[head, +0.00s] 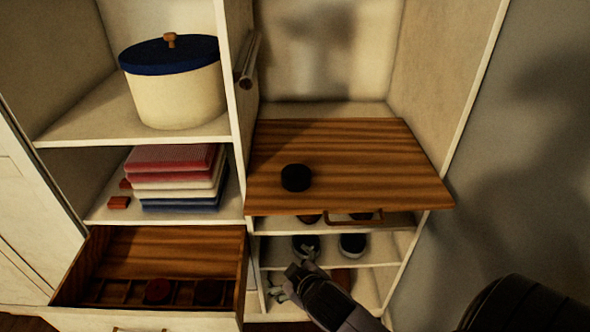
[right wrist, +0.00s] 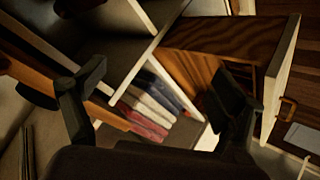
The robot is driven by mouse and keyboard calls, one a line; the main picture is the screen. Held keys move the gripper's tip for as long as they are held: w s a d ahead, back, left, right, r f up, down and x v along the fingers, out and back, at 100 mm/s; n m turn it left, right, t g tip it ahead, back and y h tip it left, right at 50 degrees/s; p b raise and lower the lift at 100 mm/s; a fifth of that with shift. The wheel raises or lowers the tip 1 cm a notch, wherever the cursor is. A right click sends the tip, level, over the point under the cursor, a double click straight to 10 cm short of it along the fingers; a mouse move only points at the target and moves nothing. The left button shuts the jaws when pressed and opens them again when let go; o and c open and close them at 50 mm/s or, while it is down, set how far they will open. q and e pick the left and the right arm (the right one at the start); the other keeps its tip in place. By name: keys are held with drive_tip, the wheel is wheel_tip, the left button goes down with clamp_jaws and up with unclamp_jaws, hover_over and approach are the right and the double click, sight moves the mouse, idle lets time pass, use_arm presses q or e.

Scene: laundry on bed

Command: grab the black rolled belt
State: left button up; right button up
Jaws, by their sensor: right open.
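The black rolled belt (head: 296,178) lies flat as a small dark disc on the brown wooden pull-out board (head: 380,165), left of the board's middle. My right gripper (head: 285,279) is below and in front of the board's front edge, apart from the belt. In the right wrist view its two fingers (right wrist: 160,78) are spread wide with nothing between them. My left gripper is in neither view.
Folded clothes (head: 175,180) and a blue-lidded basket (head: 173,85) fill the left shelves. Shoes (head: 353,244) stand below the board. The board around the belt is clear.

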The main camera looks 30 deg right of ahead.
drive_tip(key=w+a+r+n+t+y, duration=0.15)
drive_tip(key=w+r+n+t, duration=0.35)
drive_tip(key=r, duration=0.7)
drive_tip(key=w+a+r+n+t+y, duration=0.1)
drive_tip(key=w+r+n+t+y, duration=0.15)
drive_tip(key=w+r+t, duration=0.65)
drive_tip(key=s+a+r+n+g+y, duration=0.2)
drive_tip(key=a+r+n+g+y, duration=0.25)
drive_tip(key=r+n+y, duration=0.5)
drive_tip(key=n+g+h, duration=1)
drive_tip(key=n+g, duration=0.6)
drive_tip(key=n, duration=0.3)
approach(297, 173)
drive_tip(key=f+p, duration=0.1)
drive_tip(key=p, duration=0.1)
drive_tip(key=f+p, duration=0.1)
drive_tip(key=f, duration=0.1)
drive_tip(key=shift+w+f+t+p, duration=0.15)
drive_tip(key=shift+w+t+p, duration=0.1)
drive_tip(key=shift+p, duration=0.15)
drive_tip(key=shift+w+a+f+p, duration=0.25)
drive_tip(key=shift+f+p, duration=0.15)
drive_tip(key=shift+p, duration=0.1)
drive_tip(key=p+x, duration=0.1)
drive_tip(key=x, duration=0.2)
drive_tip(key=shift+w+a+f+p, duration=0.2)
drive_tip(key=shift+f+p, duration=0.05)
drive_tip(key=shift+p, duration=0.15)
drive_tip(key=shift+w+f, duration=0.15)
drive_tip(key=shift+f, duration=0.25)
